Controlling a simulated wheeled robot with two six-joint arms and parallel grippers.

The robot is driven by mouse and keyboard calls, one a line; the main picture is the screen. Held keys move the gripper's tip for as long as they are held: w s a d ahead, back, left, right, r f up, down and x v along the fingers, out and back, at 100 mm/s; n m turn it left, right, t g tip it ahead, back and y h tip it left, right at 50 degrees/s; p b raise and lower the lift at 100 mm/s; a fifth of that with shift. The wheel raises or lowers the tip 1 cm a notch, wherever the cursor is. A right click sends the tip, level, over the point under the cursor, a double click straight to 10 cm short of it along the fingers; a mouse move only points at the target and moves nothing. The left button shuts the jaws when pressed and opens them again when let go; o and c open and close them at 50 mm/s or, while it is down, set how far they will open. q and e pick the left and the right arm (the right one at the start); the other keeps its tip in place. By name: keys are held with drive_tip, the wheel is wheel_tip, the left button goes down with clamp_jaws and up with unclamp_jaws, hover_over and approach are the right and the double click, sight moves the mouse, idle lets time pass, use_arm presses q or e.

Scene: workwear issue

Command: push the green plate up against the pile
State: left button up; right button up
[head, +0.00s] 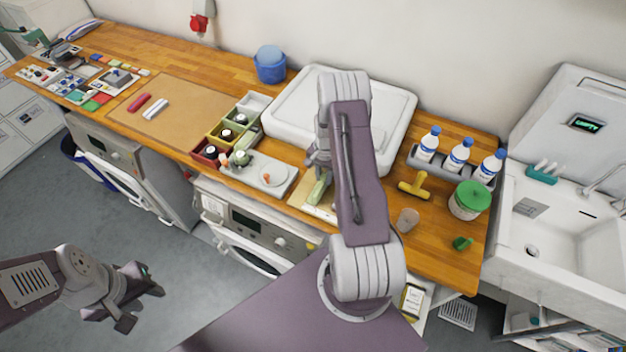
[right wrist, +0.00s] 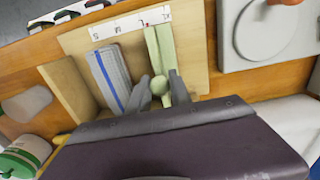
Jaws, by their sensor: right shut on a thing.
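The green plate (right wrist: 153,48) stands on a light wooden board in the right wrist view, with a round green knob on its near end. My right gripper (right wrist: 161,88) is shut on this knob, a finger on each side. The pile (right wrist: 108,80), grey-white folded cloth with a blue stripe, lies left of the plate. A strip of bare board shows between them. In the head view the green plate (head: 319,188) shows below my right gripper (head: 318,172); my arm hides most of the board and the pile. My left gripper (head: 143,305) is open and empty above the floor.
The wooden board (right wrist: 195,50) has a white strip (right wrist: 128,24) with size letters at its far end.

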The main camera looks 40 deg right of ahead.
drive_tip(key=shift+s+d+p, duration=0.2)
drive_tip(key=shift+s+d, duration=0.55)
drive_tip(key=shift+s, duration=0.75)
drive_tip(key=shift+s+d+p, duration=0.2)
drive_tip(key=shift+s+d, duration=0.6)
drive_tip(key=shift+s, duration=0.65)
drive_tip(key=shift+s+d+p, duration=0.2)
drive_tip(key=shift+s+d, duration=0.55)
drive_tip(key=shift+s, duration=0.75)
drive_tip(key=o, duration=0.7)
drive_tip(key=shift+s+d, duration=0.1)
drive_tip(key=shift+o, duration=0.2)
wheel_tip(320, 180, up, 8)
drive_tip(key=p, duration=0.6)
